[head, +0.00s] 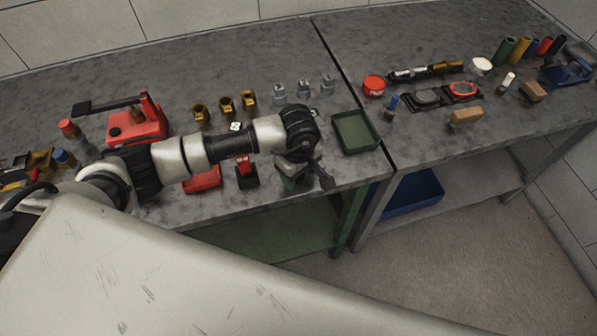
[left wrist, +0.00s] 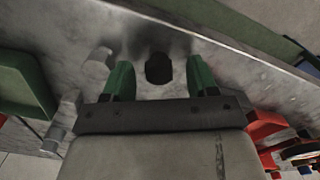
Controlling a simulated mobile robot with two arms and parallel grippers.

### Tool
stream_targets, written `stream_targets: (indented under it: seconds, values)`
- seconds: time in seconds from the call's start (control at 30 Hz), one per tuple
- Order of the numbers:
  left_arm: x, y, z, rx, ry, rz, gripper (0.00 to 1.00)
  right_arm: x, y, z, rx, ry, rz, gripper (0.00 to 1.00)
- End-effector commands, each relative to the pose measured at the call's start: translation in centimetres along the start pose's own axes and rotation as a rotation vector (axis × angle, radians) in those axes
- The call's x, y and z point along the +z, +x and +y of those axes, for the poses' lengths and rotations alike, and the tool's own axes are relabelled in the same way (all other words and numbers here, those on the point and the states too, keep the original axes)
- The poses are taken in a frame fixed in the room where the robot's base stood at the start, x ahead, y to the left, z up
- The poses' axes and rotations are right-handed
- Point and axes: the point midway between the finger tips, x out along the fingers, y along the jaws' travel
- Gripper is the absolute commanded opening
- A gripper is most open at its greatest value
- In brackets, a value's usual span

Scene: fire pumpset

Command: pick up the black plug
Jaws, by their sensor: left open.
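The black plug (left wrist: 158,68) shows in the left wrist view as a small dark rounded shape on the grey metal bench. It lies between the two green fingertips of my left gripper (left wrist: 160,75), with a gap on each side. My left gripper is open and points down over the bench's front edge area; it also shows in the head view (head: 291,180). I cannot tell its height over the plug. In the head view I cannot make out the plug, which seems hidden by my wrist and gripper. My right gripper is not in view.
A green tray (head: 356,132) stands right of my gripper. A red-topped black item (head: 246,176) and a red tray (head: 203,181) sit to the left. Brass fittings (head: 225,104) and grey fittings (head: 304,88) stand behind. A second bench (head: 420,140) holds more parts.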

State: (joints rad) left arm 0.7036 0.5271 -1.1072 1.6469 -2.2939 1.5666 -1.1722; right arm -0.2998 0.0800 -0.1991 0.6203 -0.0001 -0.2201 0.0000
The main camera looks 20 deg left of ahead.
Motion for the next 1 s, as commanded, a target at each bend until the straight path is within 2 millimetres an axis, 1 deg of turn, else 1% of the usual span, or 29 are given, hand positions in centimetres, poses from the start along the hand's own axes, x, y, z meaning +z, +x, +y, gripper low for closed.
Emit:
stream_targets:
  seconds: [0.1,0.27,0.37,0.63,0.87,1.0]
  values:
    - [0.03,0.46,0.00,0.000,0.000,0.000,0.58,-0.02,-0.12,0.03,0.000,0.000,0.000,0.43]
    - [0.01,0.49,0.01,0.001,0.000,0.000,0.58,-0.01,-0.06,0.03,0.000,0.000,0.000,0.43]
    - [0.01,0.47,0.01,0.001,0.000,0.000,0.45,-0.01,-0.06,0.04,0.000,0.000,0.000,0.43]
    - [0.00,0.45,0.01,0.001,-0.001,0.000,0.03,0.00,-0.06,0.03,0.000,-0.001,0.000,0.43]
    - [-0.01,0.39,0.03,0.001,-0.001,0.000,0.03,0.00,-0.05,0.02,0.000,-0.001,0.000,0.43]
    - [-0.05,-0.08,0.09,0.004,0.000,0.001,0.03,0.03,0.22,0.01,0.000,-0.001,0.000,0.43]
